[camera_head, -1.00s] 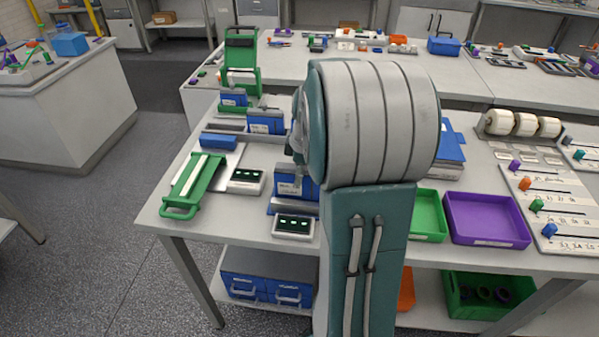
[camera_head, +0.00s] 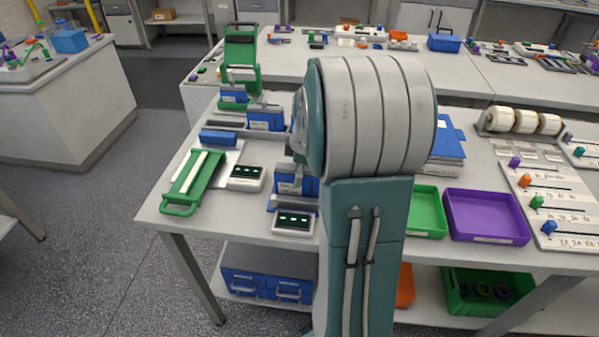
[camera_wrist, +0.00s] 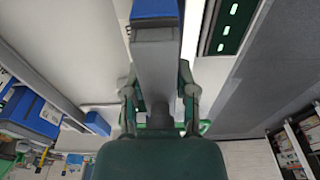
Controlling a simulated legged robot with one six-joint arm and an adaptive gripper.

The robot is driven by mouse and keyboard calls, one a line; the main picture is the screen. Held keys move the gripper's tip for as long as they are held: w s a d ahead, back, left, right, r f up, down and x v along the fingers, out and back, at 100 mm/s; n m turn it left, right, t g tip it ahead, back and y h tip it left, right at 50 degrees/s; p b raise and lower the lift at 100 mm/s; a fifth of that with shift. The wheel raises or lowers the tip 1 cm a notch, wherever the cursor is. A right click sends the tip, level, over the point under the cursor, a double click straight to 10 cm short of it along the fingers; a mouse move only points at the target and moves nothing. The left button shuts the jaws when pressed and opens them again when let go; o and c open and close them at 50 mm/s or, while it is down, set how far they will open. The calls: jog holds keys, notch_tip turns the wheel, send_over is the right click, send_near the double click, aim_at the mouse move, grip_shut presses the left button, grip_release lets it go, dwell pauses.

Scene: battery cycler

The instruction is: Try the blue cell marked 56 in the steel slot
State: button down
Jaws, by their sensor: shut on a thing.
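My gripper (camera_wrist: 158,95) is shut on a grey upright part with a blue end (camera_wrist: 155,36) in the wrist view, its fingers on either side. In the head view my arm hides most of the gripper, whose lower part is at a blue cell (camera_head: 308,187) with a pale label. That cell stands in a low holder (camera_head: 278,207) behind a small display unit (camera_head: 293,222). Other blue cells stand farther back, one in the middle (camera_head: 266,120) and one behind it (camera_head: 233,95). I cannot read the cell numbers or tell which slot is steel.
A green-framed tray (camera_head: 182,206) and another display unit (camera_head: 246,178) are left of the held cell. A blue block (camera_head: 218,137) lies behind them. Green (camera_head: 428,214) and purple (camera_head: 486,218) trays are to the right. A green frame (camera_head: 241,45) stands at the back left.

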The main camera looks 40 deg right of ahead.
jog(key=shift+f, duration=0.35)
dwell(0.4)
jog(key=shift+r, duration=0.15)
dwell(0.8)
jog(key=shift+r, duration=4.4)
